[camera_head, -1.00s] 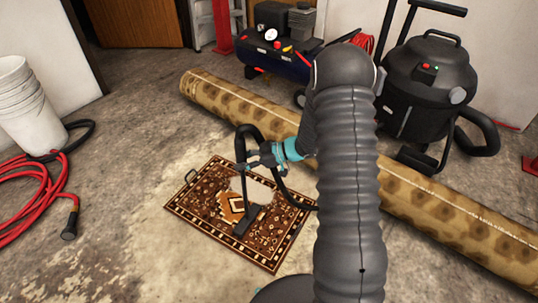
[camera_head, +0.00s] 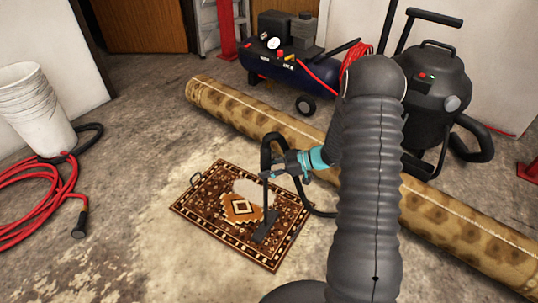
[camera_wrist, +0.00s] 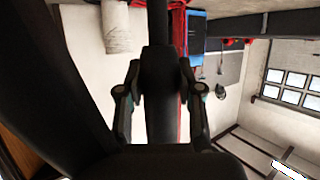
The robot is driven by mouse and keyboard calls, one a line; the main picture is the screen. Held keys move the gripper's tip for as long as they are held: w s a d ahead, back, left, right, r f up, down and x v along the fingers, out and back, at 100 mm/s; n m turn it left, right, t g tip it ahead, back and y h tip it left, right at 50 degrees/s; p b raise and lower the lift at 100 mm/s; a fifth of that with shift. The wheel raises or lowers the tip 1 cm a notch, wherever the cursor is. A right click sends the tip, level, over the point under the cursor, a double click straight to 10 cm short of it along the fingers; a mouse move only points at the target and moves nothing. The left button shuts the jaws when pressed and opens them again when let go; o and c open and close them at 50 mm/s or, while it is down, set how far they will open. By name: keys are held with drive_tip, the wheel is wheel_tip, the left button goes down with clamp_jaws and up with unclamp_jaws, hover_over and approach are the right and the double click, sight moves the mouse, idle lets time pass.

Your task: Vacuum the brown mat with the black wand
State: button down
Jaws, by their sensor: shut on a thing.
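The brown mat (camera_head: 222,213) lies flat on the concrete floor, with a patterned border and a pale patch near its middle. The black wand (camera_head: 265,200) stands over the mat, its flat head (camera_head: 265,228) on the mat's right half, right of the pale patch. My gripper (camera_head: 275,170) is shut on the wand's upper part, above the mat; in the wrist view my gripper (camera_wrist: 158,95) has a finger on each side of the dark wand. The black hose loops from the wand's top and passes partly behind my arm.
A rolled tan rug (camera_head: 250,115) lies behind the mat. The black vacuum (camera_head: 432,90) and blue compressor (camera_head: 275,65) stand beyond it. White buckets (camera_head: 38,110) and a red hose (camera_head: 65,190) are at the left. The floor in front of the mat is clear.

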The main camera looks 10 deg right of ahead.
sight(267, 158)
drive_tip(key=shift+r, duration=2.5)
